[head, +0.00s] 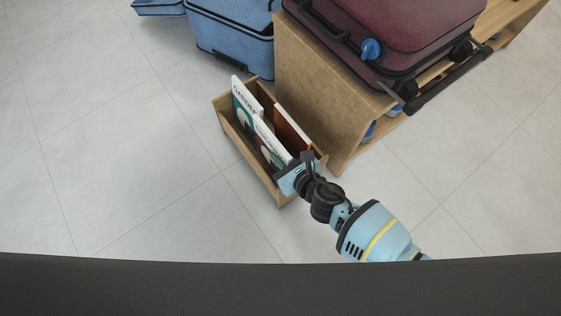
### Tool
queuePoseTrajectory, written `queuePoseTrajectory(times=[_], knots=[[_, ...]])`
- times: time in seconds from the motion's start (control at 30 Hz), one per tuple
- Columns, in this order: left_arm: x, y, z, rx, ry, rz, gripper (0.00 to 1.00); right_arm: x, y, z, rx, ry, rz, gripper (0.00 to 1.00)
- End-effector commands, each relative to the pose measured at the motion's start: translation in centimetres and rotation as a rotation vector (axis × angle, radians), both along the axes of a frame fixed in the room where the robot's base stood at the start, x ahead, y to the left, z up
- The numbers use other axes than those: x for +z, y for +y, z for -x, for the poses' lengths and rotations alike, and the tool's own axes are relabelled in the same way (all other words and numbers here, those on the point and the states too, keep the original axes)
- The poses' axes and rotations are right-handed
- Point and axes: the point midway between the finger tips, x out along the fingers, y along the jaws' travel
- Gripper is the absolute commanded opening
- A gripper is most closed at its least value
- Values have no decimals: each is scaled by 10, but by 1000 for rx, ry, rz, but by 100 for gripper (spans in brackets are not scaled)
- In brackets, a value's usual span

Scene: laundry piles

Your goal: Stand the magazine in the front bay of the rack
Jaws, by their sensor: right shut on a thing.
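The wooden rack (251,163) stands on the floor, open at the top. A white magazine with dark lettering and a teal patch (243,103) stands in it towards the far end. Another white-edged magazine (268,138) stands nearer, partly overlapping it, with its lower part inside the rack. A reddish-brown item (291,130) stands along the rack's right side. My right gripper (291,172) is at the rack's near end, shut on the nearer white magazine; its fingertips are partly hidden. Which bay this magazine is in is hard to tell. My left gripper is out of view.
A wooden bench (312,98) stands close to the rack's right side, with a dark red suitcase (405,32) on top. A blue suitcase (232,35) stands behind the rack. The tiled floor to the left is clear.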

Motion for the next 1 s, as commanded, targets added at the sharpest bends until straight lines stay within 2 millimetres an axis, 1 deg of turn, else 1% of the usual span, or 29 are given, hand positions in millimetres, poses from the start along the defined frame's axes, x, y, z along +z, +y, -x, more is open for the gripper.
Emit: queuePoseTrajectory(times=[0.17,0.27,0.5,0.6,0.87,1.0], knots=[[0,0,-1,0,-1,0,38,1,1,-1,1,-3,-3,0],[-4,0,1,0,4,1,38,-4,1,0,1,-2,-3,0],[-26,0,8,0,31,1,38,-34,1,0,0,2,-4,0],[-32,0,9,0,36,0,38,-41,1,0,0,0,-3,0],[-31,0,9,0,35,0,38,-40,1,-1,1,-4,-2,0],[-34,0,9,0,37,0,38,-44,1,-1,1,-3,-3,0]])
